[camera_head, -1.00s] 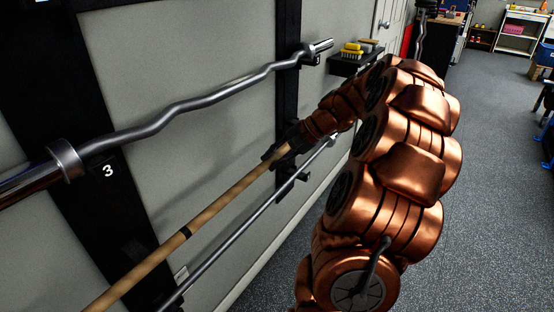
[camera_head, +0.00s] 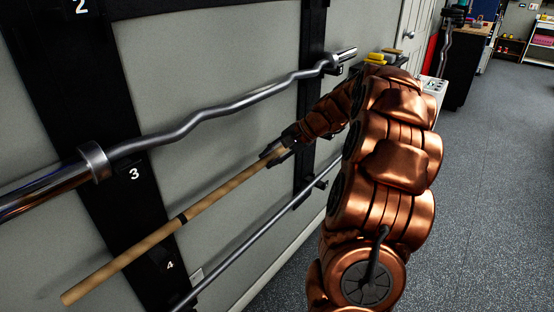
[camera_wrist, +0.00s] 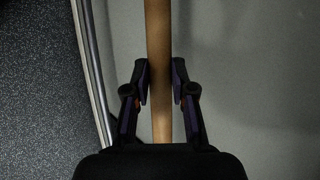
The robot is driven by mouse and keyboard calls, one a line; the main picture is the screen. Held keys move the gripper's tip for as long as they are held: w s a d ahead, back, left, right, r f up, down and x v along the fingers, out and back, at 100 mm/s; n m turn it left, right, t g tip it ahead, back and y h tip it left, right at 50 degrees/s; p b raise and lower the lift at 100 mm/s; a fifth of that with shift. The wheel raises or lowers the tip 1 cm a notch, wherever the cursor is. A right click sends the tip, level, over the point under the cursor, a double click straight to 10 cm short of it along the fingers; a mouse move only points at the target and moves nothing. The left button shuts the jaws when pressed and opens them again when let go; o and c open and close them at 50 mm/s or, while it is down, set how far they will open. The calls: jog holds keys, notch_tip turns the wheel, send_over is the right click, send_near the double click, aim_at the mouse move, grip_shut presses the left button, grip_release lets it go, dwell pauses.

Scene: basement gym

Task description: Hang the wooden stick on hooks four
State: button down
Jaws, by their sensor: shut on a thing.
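The wooden stick (camera_head: 135,246) is a tan rod with a black band, held tilted in front of the wall rack, its near end at lower left. My gripper (camera_head: 277,152) is shut on it near its far end. In the wrist view the stick (camera_wrist: 158,60) runs upright between the two fingers of my gripper (camera_wrist: 159,84). The rack's left black post (camera_head: 112,130) carries the labels 2, 3 and 4. The label 4 (camera_head: 170,265) shows just below the stick. The hook four on this post is dark and hard to make out. The far post (camera_head: 308,110) is partly behind my arm.
A curved metal bar (camera_head: 215,112) hangs above the stick at level 3. A straight metal bar (camera_head: 250,243) lies below it. A small shelf with yellow items (camera_head: 375,60) is beyond the rack. Open grey floor (camera_head: 480,200) lies to the right.

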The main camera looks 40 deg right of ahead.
jog(key=w+f+b, duration=0.2)
jog(key=w+f, duration=0.1)
jog(key=f, duration=0.2)
jog(key=shift+a+f, duration=0.25)
jog(key=shift+a, duration=0.15)
dwell(0.3)
jog(key=c, duration=0.9)
grip_release()
